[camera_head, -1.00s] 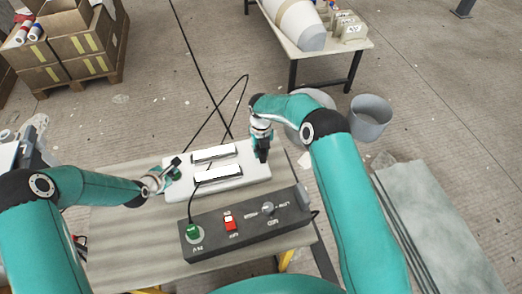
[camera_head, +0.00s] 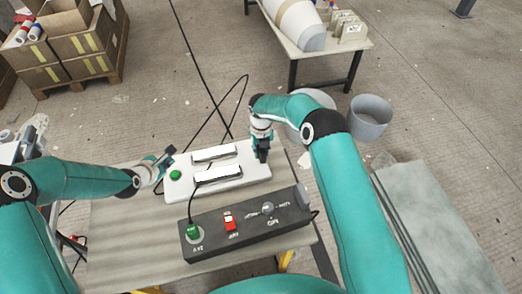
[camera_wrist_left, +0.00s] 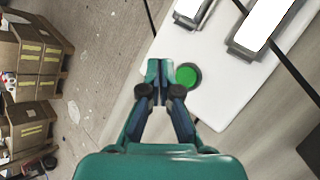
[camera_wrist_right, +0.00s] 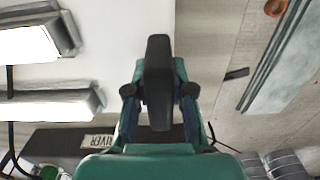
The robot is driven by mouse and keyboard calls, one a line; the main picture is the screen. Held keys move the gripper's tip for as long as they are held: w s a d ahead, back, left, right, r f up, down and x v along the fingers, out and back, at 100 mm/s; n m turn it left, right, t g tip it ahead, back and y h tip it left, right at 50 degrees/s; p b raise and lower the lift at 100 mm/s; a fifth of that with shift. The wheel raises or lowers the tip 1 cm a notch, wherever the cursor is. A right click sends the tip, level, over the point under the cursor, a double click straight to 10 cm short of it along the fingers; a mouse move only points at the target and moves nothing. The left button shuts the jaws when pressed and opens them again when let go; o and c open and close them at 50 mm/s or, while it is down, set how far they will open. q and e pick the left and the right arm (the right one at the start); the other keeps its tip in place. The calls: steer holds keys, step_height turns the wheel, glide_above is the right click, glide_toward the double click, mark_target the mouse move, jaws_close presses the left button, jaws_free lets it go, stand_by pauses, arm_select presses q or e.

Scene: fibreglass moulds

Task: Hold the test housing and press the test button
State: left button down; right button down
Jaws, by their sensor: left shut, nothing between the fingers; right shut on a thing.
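The test housing (camera_head: 250,177) is a white panel lying on the table, with two bright white lamps on top. It also shows in the left wrist view (camera_wrist_left: 232,92) and the right wrist view (camera_wrist_right: 118,40). The round green test button (camera_head: 175,175) is at its left end and shows in the left wrist view (camera_wrist_left: 188,75). My left gripper (camera_head: 169,153) is shut and empty, apart from the button, just left of and above it. My right gripper (camera_head: 262,156) is shut on a dark upright handle (camera_wrist_right: 158,75) at the housing's right end.
A dark control box (camera_head: 250,222) with a green button, a red switch and a lever lies in front of the housing. Black cables run behind the housing and down to the box. Grey buckets (camera_head: 371,118) stand on the floor at right. Bare tabletop (camera_head: 125,225) shows at left.

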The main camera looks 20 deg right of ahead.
stand_by(0.4)
steer(key=c, duration=0.9)
jaws_free()
steer(key=shift+r, duration=0.1)
